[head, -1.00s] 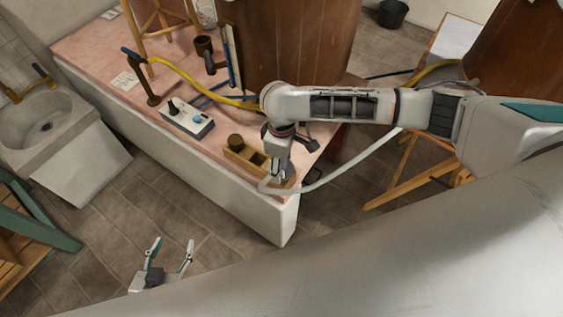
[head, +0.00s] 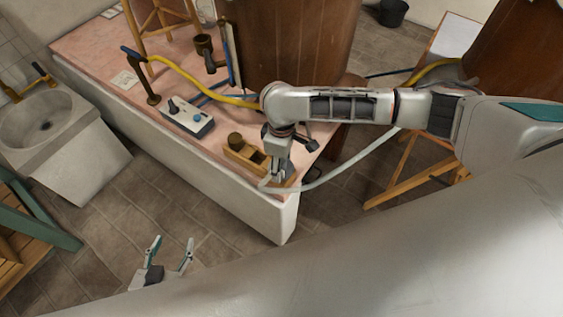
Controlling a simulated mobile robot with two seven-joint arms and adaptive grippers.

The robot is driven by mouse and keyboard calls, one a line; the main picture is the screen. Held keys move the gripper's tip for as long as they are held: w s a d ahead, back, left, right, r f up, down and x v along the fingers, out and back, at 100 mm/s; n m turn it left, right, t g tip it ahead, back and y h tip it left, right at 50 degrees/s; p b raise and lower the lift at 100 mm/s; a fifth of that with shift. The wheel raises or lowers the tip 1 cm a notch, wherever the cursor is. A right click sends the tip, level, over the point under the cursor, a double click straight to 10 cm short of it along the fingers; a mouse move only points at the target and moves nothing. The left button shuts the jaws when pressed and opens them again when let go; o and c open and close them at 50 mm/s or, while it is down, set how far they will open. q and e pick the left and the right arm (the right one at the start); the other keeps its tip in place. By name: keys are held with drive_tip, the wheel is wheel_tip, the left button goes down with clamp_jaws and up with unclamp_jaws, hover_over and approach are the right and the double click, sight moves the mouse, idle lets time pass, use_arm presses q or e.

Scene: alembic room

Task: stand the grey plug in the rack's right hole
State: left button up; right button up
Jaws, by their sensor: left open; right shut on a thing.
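The wooden rack (head: 237,157) lies near the front edge of the pink-topped platform. A dark round plug (head: 235,140) stands at its left end, and a dark hole (head: 257,157) shows to the right of it. My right gripper (head: 276,178) points down over the rack's right end. A pale grey hose (head: 335,178) curves from beside the fingers. My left gripper (head: 172,243) is open and empty above the floor.
A large wooden vat (head: 295,45) rises behind my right arm. A white basin (head: 50,125) stands left; the floor between is clear.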

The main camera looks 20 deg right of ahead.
drive_tip(key=shift+f+p, duration=0.35)
idle(0.8)
drive_tip(key=shift+f+p, duration=0.2)
drive_tip(key=shift+p, duration=0.3)
idle(1.0)
drive_tip(key=shift+f, duration=0.25)
idle(0.8)
drive_tip(key=o, duration=1.2)
